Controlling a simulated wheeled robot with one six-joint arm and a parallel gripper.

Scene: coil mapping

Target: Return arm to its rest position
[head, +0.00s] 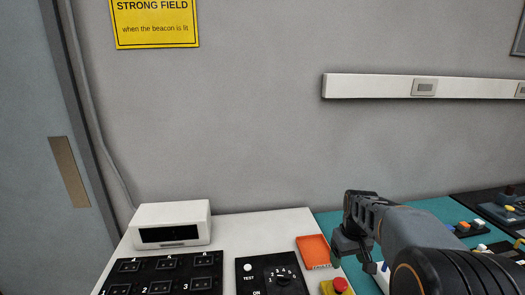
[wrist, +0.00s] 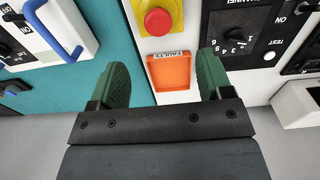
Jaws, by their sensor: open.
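My gripper (head: 352,250) is at the lower right of the head view, at the end of my dark grey arm, above the bench near the orange tray (head: 312,249). In the wrist view my gripper (wrist: 163,72) shows two green finger pads spread wide apart. Nothing is held between them. The orange tray, labelled FAULTY, shows between the fingers in the wrist view (wrist: 170,72) and looks empty. The gripper appears to be above the tray, not touching it; the exact height is hard to tell.
A red button on a yellow base (head: 340,286) is beside the tray. A dial panel (head: 272,274), a numbered black socket panel (head: 165,275) and a white display box (head: 170,225) stand left. A teal mat (head: 440,208) lies right. A wall rail (head: 380,86) runs behind.

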